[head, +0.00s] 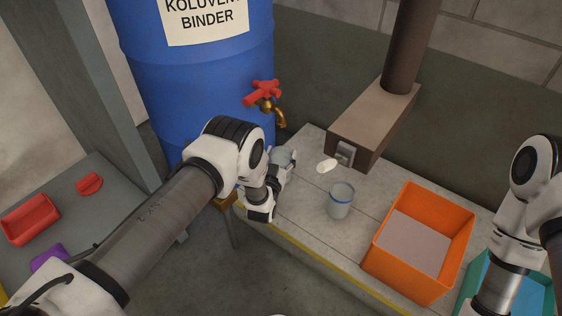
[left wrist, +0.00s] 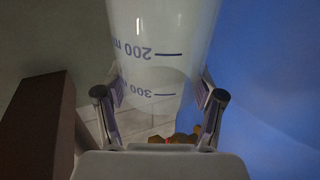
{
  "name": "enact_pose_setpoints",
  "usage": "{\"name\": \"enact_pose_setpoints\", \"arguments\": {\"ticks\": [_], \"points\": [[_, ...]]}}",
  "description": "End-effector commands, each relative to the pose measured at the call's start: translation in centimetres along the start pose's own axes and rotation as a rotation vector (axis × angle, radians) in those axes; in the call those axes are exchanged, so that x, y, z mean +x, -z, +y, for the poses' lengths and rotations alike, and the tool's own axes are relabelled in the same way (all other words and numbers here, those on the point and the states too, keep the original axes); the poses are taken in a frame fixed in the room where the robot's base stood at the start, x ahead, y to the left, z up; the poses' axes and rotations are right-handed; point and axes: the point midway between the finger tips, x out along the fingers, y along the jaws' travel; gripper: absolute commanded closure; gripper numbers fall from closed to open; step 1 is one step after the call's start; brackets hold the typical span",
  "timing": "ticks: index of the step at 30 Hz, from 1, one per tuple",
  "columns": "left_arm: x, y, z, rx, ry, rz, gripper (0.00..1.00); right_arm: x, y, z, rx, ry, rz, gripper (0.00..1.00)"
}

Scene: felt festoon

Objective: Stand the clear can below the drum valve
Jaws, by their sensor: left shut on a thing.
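The clear can (left wrist: 160,60) is between the fingers of my left gripper (left wrist: 160,108), which is shut on it; its purple volume marks appear upside down in the left wrist view. In the head view the can (head: 283,156) shows partly behind my left gripper (head: 277,178), over the near left end of the bench. The drum valve (head: 266,97) has a red handle and a brass spout on the blue drum (head: 190,95). The can is below the spout in the picture; whether it touches the bench is hidden. My right arm shows at the right edge, its gripper out of view.
A grey cup with a blue band (head: 340,201) stands on the bench (head: 300,215), with a small white piece (head: 327,166) behind it. A brown box with a pipe (head: 372,122) is at the back. An orange bin (head: 419,240) is to the right.

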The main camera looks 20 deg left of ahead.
Motion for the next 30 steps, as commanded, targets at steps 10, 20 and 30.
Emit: {"name": "enact_pose_setpoints", "arguments": {"ticks": [10,20,30], "points": [[-0.1,-0.2,0.0,0.0,0.0,-0.004,0.11,-0.1,0.1,0.0,-0.001,0.0,0.002,0.6],[-0.1,-0.1,0.0,0.0,0.0,-0.004,0.07,-0.1,0.1,0.0,-0.001,0.0,0.002,0.6],[-5.4,0.8,0.0,0.001,-0.001,-0.01,0.07,-3.8,-0.1,-0.1,-0.006,0.001,-0.003,0.6]]}}
